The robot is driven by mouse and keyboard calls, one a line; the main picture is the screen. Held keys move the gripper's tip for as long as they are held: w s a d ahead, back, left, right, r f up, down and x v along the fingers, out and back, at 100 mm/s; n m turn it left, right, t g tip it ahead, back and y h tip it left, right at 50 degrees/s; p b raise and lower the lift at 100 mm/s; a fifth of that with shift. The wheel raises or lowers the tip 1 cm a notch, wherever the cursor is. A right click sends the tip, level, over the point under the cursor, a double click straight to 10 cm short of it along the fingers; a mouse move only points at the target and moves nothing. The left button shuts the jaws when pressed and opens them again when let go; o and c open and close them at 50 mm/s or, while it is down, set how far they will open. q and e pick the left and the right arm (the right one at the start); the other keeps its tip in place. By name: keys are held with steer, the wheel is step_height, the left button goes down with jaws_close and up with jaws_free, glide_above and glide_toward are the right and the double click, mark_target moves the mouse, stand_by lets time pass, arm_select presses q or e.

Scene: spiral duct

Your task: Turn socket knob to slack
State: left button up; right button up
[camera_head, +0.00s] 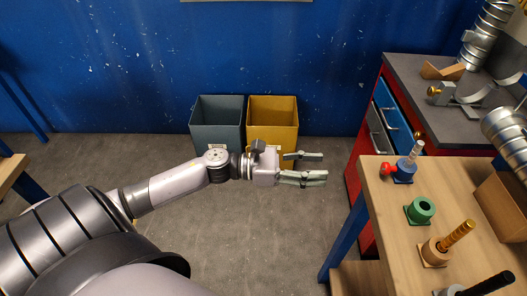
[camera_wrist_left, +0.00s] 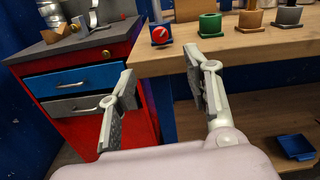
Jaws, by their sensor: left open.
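A blue socket (camera_head: 403,171) with a red knob (camera_head: 386,168) on its side stands at the left far part of the wooden table. A clear rod (camera_head: 415,152) stands upright in it. In the left wrist view, the red knob (camera_wrist_left: 159,32) faces me on the blue socket front, with a thin white pointer mark that looks tilted. My left gripper (camera_head: 318,168) is open and empty, left of the table and apart from the knob. The left wrist view shows both fingers (camera_wrist_left: 160,64) spread, with the knob beyond and above the gap. My right gripper is out of view.
A red cabinet (camera_head: 364,164) stands behind. Grey (camera_head: 217,112) and yellow (camera_head: 272,110) bins stand by the wall. Floor is open in front.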

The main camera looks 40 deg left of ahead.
arm_select(q)
steer(key=w+a+f+n+t+y+p, duration=0.35)
steer(key=a+f+n+y, duration=0.25)
steer(key=a+f+n, duration=0.55)
steer(key=s+a+f+n+y+p, duration=0.2)
steer(key=f+n+y, duration=0.3)
steer(key=f+n, duration=0.6)
steer(key=shift+s+a+f+n, duration=0.2)
steer(key=shift+s+a+n, duration=0.25)
steer(key=shift+s+n, duration=0.25)
steer(key=shift+g, duration=0.25)
